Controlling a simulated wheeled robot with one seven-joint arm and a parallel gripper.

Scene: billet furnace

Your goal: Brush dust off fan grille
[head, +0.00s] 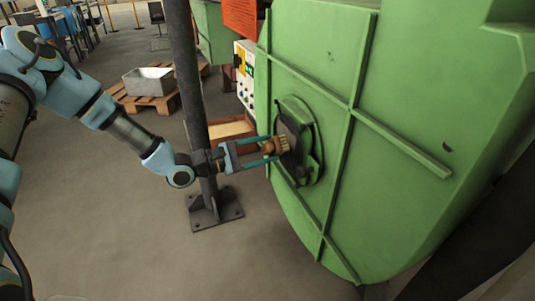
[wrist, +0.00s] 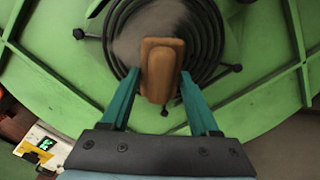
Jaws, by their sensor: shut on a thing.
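The fan grille (wrist: 216,35), a round dark spiral of rings with a grey dusty-looking middle, is set on the green housing. It also shows in the head view (head: 297,143), seen from the side. My gripper (wrist: 160,85) is shut on the brush (wrist: 160,68), a block with a wooden-brown back; it shows in the head view as a brown block with paler bristles (head: 284,144). The brush is at the grille's face. Whether its bristles touch the grille I cannot tell. The brush hides part of the grille's middle.
The green housing (head: 410,110) with raised ribs fills the right side. A dark post (head: 190,90) with a bolted foot stands close behind my forearm. A control box (head: 245,75) is beyond the housing. A pallet with a metal bin (head: 148,80) stands farther back. Open floor lies in front.

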